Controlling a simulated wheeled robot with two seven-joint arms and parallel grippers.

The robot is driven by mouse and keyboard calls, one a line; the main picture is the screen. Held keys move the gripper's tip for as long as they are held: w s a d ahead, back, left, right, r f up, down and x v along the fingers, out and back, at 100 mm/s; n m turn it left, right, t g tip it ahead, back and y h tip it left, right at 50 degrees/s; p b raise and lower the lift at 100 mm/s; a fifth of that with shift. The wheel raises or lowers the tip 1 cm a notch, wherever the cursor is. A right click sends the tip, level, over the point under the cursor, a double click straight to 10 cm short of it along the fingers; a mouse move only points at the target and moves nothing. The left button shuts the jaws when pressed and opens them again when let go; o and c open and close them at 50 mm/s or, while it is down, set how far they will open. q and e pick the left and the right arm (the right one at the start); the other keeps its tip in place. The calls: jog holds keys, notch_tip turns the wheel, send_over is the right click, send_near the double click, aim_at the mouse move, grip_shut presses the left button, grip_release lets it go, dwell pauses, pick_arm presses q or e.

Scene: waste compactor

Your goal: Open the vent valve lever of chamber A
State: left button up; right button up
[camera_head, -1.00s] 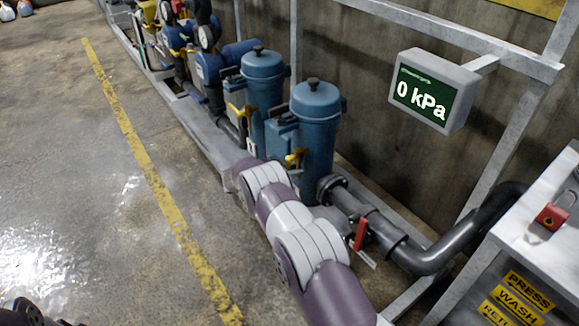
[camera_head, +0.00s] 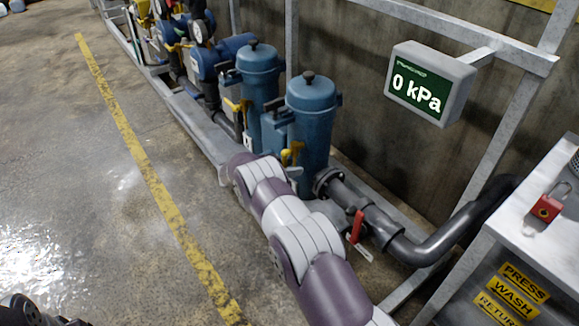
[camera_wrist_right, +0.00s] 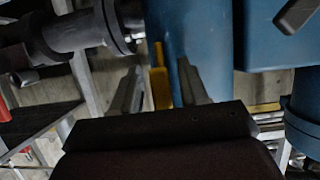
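Two blue canisters, a nearer one (camera_head: 310,115) and a farther one (camera_head: 260,80), stand along the wall. Each has a yellow lever, one on the nearer canister (camera_head: 291,152) and one on the farther (camera_head: 236,106). I cannot read which is chamber A. My right arm reaches up to the nearer canister, and its wrist hides part of the lower area. In the right wrist view my right gripper (camera_wrist_right: 160,88) is open, its grey fingers either side of a yellow lever (camera_wrist_right: 160,75), with gaps visible. A dark part at the lower left corner may be my left gripper (camera_head: 30,310).
A red-handled valve (camera_head: 356,227) sits on the dark pipe (camera_head: 430,250) right of my arm. A display (camera_head: 431,82) reads 0 kPa. A grey bench (camera_head: 545,225) with a red padlock (camera_head: 546,208) stands at right. The floor left is clear.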

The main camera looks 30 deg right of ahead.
jog(key=w+p+v, duration=0.1)
jog(key=p+v, duration=0.1)
jog(key=v, duration=1)
jog(key=shift+s+a+r, duration=0.2)
jog(key=shift+s+a, duration=0.1)
jog(key=shift+s, duration=0.2)
